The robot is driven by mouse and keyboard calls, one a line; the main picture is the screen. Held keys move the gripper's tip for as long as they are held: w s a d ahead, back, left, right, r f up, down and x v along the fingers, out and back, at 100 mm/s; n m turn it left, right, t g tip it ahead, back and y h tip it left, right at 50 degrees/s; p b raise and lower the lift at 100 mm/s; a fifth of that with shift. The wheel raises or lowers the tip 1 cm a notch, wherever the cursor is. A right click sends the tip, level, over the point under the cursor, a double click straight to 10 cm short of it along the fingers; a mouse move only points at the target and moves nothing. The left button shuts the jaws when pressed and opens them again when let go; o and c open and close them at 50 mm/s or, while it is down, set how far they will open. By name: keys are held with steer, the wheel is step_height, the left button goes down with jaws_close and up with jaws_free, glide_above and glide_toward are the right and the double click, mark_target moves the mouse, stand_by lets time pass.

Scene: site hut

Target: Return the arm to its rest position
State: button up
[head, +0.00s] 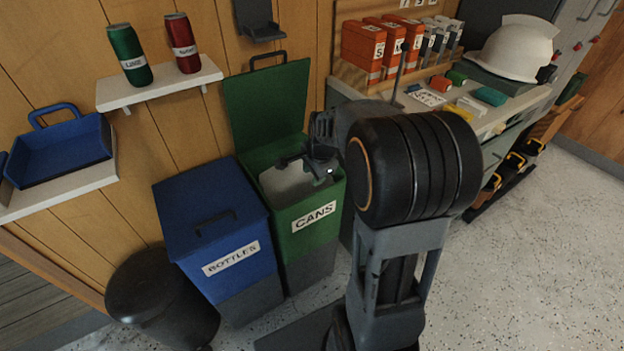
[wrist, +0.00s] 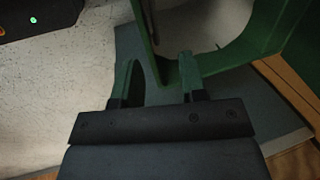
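My gripper (head: 306,172) is over the mouth of the open green bin labelled CANS (head: 313,219), with my arm reaching in from the right. In the wrist view, the two fingers of my gripper (wrist: 158,78) stand apart and nothing shows held between them. The bin's green rim (wrist: 240,62) lies close to the fingertips; whether they touch it I cannot tell. The pale inside of the bin shows beyond.
The bin's raised lid (head: 266,103) stands behind my gripper. A closed blue BOTTLES bin (head: 212,222) is at left. A shelf (head: 160,86) holds a green can (head: 129,54) and a red can (head: 183,42). A cluttered bench (head: 507,112) is at right; floor is open at lower right.

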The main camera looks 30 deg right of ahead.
steer(key=s+a+r+n+p, duration=0.4)
steer(key=s+r+n+p, duration=0.4)
steer(key=r, duration=0.3)
steer(key=s+a+r+n+p, duration=0.5)
steer(key=s+r+n+p, duration=0.3)
steer(key=r, duration=0.4)
steer(key=shift+a+r+n+t+p, duration=0.15)
steer(key=shift+a+n+t+p, duration=0.2)
steer(key=shift+p, duration=0.4)
steer(key=shift+w, duration=0.1)
steer(key=shift+c, duration=0.2)
